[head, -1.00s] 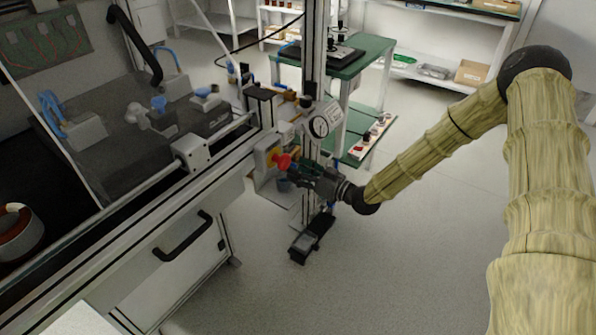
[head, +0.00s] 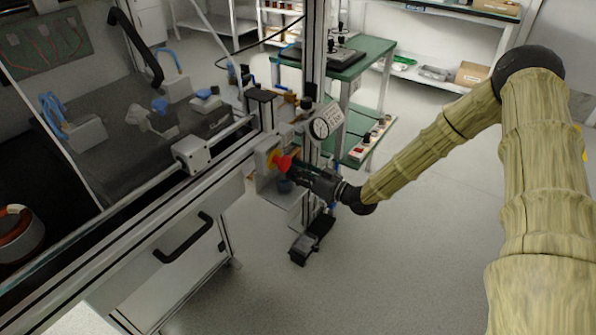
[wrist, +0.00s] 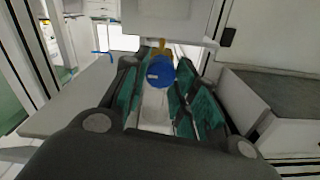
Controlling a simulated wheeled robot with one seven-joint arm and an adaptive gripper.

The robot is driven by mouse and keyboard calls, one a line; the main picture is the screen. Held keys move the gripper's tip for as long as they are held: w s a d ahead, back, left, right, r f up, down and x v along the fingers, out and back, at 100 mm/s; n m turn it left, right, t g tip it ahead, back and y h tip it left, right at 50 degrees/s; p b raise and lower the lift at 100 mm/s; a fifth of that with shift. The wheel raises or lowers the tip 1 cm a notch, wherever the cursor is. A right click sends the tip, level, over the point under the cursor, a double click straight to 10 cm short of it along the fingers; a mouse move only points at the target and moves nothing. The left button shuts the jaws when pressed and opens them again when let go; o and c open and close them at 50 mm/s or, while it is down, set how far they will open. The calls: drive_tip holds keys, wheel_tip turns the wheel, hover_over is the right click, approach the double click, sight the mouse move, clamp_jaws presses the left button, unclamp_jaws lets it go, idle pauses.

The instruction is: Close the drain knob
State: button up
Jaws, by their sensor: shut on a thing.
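A round blue knob (wrist: 160,73) with a yellow part behind it sits between my fingertips in the wrist view. My gripper (wrist: 161,90) is shut on this knob, with its dark green pads on either side. In the head view my gripper (head: 293,168) reaches left to the front of the grey machine unit, right beside a red knob (head: 283,161) on a yellow base. The blue knob cannot be made out clearly in the head view, where the fingers and red knob overlap.
A round dial gauge (head: 321,128) and a metal upright stand close above my gripper. A bench with a black drawer handle (head: 183,237) is at the left. A black foot pedal (head: 312,240) lies on the floor below.

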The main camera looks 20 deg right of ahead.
drive_tip(key=o, duration=1)
drive_tip(key=shift+d, duration=0.1)
drive_tip(key=v, duration=1.2)
